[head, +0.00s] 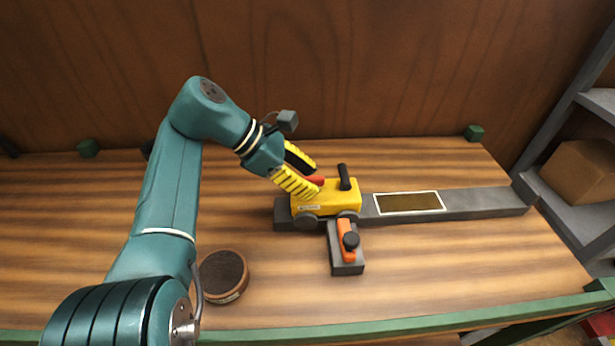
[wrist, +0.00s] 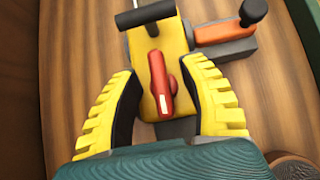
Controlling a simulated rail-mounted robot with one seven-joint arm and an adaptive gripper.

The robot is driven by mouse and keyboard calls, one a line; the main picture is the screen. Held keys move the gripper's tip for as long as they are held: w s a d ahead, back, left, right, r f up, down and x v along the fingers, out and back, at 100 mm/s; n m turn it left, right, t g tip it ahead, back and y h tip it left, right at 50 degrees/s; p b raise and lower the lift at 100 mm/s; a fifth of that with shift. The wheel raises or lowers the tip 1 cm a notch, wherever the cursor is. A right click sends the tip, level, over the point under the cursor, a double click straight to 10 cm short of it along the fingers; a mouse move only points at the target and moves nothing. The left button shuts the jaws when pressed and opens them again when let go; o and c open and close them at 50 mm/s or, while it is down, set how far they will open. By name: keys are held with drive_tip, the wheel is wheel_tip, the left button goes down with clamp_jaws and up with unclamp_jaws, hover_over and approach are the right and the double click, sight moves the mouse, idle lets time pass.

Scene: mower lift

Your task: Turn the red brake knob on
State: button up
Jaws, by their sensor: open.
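The red brake knob (wrist: 160,82) is an elongated handle on top of the yellow mower (wrist: 180,40). In the wrist view it lies lengthwise between my open fingers, with a gap on both sides. In the head view the red knob (head: 314,180) shows partly behind a finger, at the left end of the yellow mower (head: 340,197). My gripper (head: 307,177) comes down from the upper left over that end. In the wrist view my gripper (wrist: 165,95) has its yellow ribbed fingers spread around the knob. I cannot tell whether a finger touches the mower body.
A black T-handle (head: 344,177) rises from the mower. The mower stands on a grey rail (head: 475,203) with a framed brown panel (head: 408,202). An orange lever with a black ball (head: 348,240) is in front. A round brown-topped tin (head: 223,276) sits left. Shelves stand right.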

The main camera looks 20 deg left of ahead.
drive_tip(key=shift+n+t, duration=0.3)
drive_tip(key=shift+n, duration=0.1)
drive_tip(key=n+t+y, duration=0.2)
drive_tip(key=n, duration=0.1)
drive_tip(key=shift+n, duration=0.3)
drive_tip(key=n+t+y, duration=0.1)
drive_tip(key=n+y, duration=0.1)
drive_tip(key=n, duration=0.1)
drive_tip(key=shift+d+n+t+y, duration=0.1)
drive_tip(key=shift+n+t+y, duration=0.3)
drive_tip(key=b+v, duration=0.4)
drive_tip(key=v, duration=1.2)
drive_tip(key=w+d+f+m+t+y, duration=0.25)
drive_tip(key=w+d+m+t, duration=0.45)
drive_tip(key=d+m, duration=0.7)
drive_tip(key=s+d+r+m+t, duration=0.2)
drive_tip(key=s+d+m, duration=0.3)
drive_tip(key=m, duration=0.3)
drive_tip(key=s+d+r+m+t, duration=0.3)
drive_tip(key=s+d+m, duration=0.3)
drive_tip(key=d+m, duration=0.2)
drive_tip(key=shift+r+m+t, duration=0.25)
drive_tip(key=shift+m+t, duration=0.55)
